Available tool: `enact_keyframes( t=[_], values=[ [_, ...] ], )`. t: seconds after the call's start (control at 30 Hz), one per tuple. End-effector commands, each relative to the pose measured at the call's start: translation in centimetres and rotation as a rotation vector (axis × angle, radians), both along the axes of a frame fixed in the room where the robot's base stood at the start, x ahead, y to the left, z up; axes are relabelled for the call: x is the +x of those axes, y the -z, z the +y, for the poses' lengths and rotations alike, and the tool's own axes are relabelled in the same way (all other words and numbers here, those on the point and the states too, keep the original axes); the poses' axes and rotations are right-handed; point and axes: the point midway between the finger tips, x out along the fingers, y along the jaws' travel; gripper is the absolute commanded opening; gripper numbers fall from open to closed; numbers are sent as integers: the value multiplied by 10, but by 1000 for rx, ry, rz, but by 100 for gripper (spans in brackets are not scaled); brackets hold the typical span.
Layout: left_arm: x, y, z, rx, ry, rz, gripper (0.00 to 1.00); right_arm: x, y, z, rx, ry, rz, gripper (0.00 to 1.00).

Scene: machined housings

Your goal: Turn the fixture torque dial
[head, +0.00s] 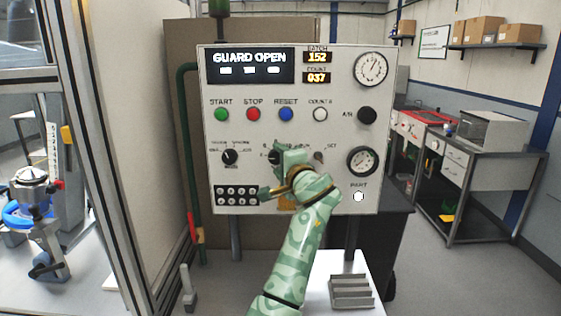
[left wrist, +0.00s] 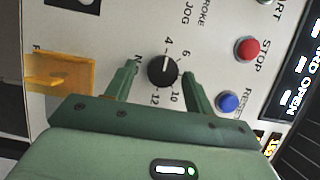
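The torque dial is a round black knob with a white pointer line, ringed by numbers such as 4, 6, 10 and 12. It shows whole in the left wrist view (left wrist: 162,71); in the head view the black knob (head: 273,157) is partly hidden by my gripper. My left gripper (left wrist: 157,84) is open, one green finger on each side of the knob, with a gap on both sides. Whether the fingertips reach the knob's depth is unclear. In the head view my left gripper (head: 285,160) is in front of the panel. My right gripper is in neither view.
The grey control panel (head: 230,190) carries a black selector knob (head: 230,157), green, red and blue buttons (head: 253,114), two gauges (head: 371,69) and a "GUARD OPEN" display (head: 250,67). A yellow bracket (left wrist: 60,70) sticks out near the dial.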

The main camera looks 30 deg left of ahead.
Motion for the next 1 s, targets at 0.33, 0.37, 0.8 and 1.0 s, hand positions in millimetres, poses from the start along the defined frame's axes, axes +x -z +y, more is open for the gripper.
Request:
enact_keyframes(
  t=[0.33,0.37,0.8,1.0],
  values=[
    [-2,-2,-4,2,2,-3,57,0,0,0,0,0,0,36],
    [-4,-1,-7,2,3,-3,57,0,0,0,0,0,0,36],
    [-43,-1,-59,0,1,-1,57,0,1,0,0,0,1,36],
    [-44,-1,-61,1,0,-1,57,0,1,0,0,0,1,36]
  ],
)
